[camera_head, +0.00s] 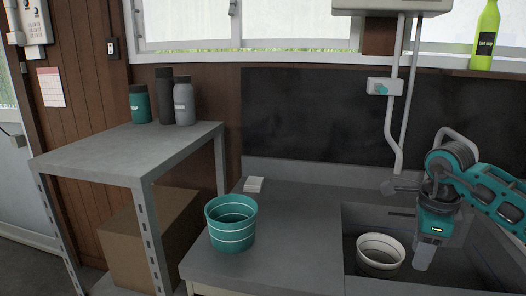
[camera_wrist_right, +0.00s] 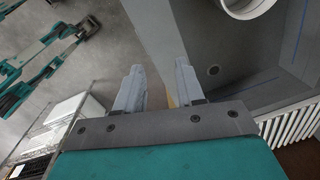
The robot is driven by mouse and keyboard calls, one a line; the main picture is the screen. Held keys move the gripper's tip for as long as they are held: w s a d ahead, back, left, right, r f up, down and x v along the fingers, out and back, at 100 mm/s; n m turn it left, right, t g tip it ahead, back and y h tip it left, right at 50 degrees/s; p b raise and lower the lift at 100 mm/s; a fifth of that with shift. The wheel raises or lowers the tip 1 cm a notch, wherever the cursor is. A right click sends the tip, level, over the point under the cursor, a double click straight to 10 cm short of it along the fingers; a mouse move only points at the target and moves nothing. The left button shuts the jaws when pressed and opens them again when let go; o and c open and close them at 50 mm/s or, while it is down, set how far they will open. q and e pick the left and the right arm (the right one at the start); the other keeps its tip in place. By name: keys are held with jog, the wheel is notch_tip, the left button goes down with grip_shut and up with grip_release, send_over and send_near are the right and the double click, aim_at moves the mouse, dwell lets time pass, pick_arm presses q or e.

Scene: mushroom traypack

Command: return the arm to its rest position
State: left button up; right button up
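My right arm comes in from the right in the head view. Its gripper (camera_head: 424,256) points down over the sink, to the right of the white bucket, and is apart from it. In the right wrist view the two fingers of this gripper (camera_wrist_right: 160,85) stand apart with nothing held between them. Teal and grey links, which look like my left arm (camera_wrist_right: 40,52), show at the upper left of the right wrist view. The fingers there are too small to read. My left arm is not in the head view.
A white bucket (camera_head: 380,252) stands in the sink (camera_head: 353,222). A teal bucket (camera_head: 231,224) stands on the counter (camera_head: 290,240) to the left. A grey shelf (camera_head: 110,155) holds several bottles. Pipes and a tap are behind the gripper. The counter's middle is clear.

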jog(key=s+a+f+g+y, duration=0.1)
jog(key=a+f+y, duration=0.2)
jog(key=a, duration=0.4)
jog(key=s+a+f+y, duration=0.2)
jog(key=a+f+y, duration=0.1)
jog(key=a, duration=0.4)
jog(key=s+a+r+m+t+y, duration=0.2)
jog(key=a+m+t+y, duration=0.1)
jog(key=a+m+y, duration=0.35)
jog(key=s+a+r+m+t+y, duration=0.2)
jog(key=a+m+y, duration=0.4)
jog(key=a+y, duration=0.15)
jog(key=d+f+m+t+h, duration=0.5)
jog(key=m+t+h, duration=0.1)
jog(key=m, duration=0.6)
jog(key=d+f+m+t+h, duration=0.4)
jog(key=f+m+t+h, duration=0.15)
jog(key=m, duration=0.55)
jog(key=s+d+f+m+g+h, duration=0.2)
jog(key=s+f+m+h, duration=0.1)
jog(key=s+f+m, duration=0.2)
jog(key=s+d+f+m+g+h, duration=0.3)
jog(key=s+f+m, duration=0.2)
jog(key=s+f, duration=0.2)
jog(key=shift+s+d+f+m+p, duration=0.15)
jog(key=shift+d+f+m+p, duration=0.2)
jog(key=shift+f, duration=0.2)
